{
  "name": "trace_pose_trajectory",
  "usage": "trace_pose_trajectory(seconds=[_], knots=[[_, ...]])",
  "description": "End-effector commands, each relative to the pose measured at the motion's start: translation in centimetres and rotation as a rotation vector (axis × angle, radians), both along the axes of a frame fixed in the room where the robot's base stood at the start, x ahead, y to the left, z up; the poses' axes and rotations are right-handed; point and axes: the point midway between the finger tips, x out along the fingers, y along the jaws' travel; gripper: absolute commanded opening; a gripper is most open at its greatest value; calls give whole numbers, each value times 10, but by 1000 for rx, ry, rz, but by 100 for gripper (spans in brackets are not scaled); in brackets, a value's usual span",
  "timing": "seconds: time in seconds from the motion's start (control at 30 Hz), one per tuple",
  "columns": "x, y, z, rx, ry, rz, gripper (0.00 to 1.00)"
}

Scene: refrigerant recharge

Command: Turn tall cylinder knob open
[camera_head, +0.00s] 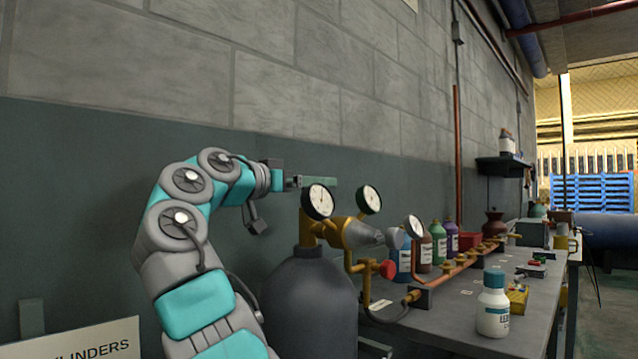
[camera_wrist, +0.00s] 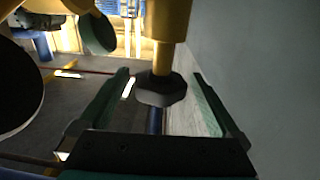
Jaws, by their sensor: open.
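The tall grey cylinder (camera_head: 310,295) stands beside the bench in the head view, with a brass valve (camera_head: 306,232) on top. Its knob is not clear there, behind a round gauge (camera_head: 318,201). In the wrist view a dark, many-sided knob (camera_wrist: 160,89) sits on the end of a yellow stem (camera_wrist: 164,55). My gripper (camera_head: 318,183) is at the valve top, level with the gauges. In the wrist view my gripper (camera_wrist: 161,78) is open, one green finger on each side of the knob, with visible gaps on both sides.
A second gauge (camera_head: 369,199) and a brass regulator (camera_head: 355,233) with a red knob (camera_head: 387,269) sit close right of my gripper. The bench (camera_head: 450,325) carries bottles and a copper manifold. The wall (camera_wrist: 250,70) runs close on the wrist view's right.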

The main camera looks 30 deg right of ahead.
Motion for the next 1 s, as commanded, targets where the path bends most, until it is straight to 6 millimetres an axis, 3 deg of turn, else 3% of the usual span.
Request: trace_pose_trajectory(seconds=[0.2,0.47,1.0], knots=[[8,-26,0,0,0,0,99],[9,-28,1,-2,0,0,99],[9,-27,0,-1,1,0,39]])
